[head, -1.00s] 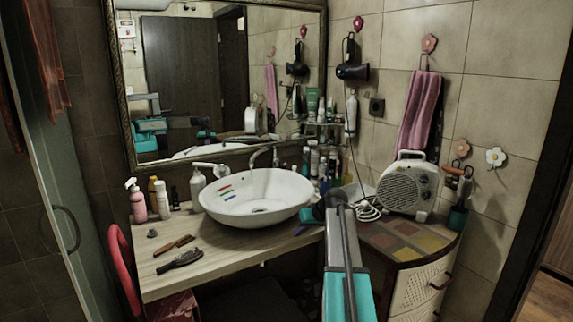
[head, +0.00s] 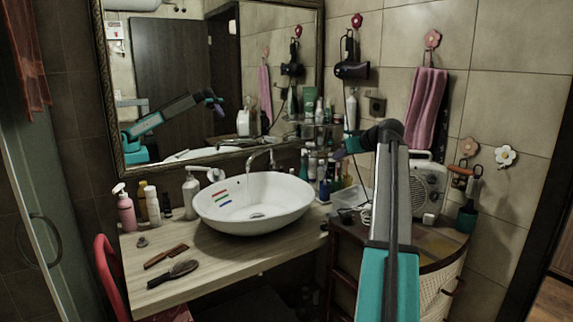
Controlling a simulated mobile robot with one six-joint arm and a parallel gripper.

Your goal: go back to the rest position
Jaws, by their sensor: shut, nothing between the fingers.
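My arm rises at the right of the head view, in front of the cabinet and fan heater. My gripper (head: 352,146) shows only in small part beside the arm's dark upper end, left of it, in front of the wall behind the counter. Its fingertips are hard to make out; it appears shut and holds nothing. The arm also shows reflected in the mirror (head: 165,60), reaching up to the right. The white vessel basin (head: 290,205) stands on the wooden counter, with red, green and blue marks inside. A thin stream falls from the tap (head: 262,155).
A comb (head: 166,256) and a hairbrush (head: 174,273) lie on the counter (head: 220,262). Bottles stand left of and behind the basin. A fan heater (head: 428,188) stands on the cabinet (head: 440,278). A hair dryer (head: 351,70) and pink towel (head: 427,105) hang on the wall.

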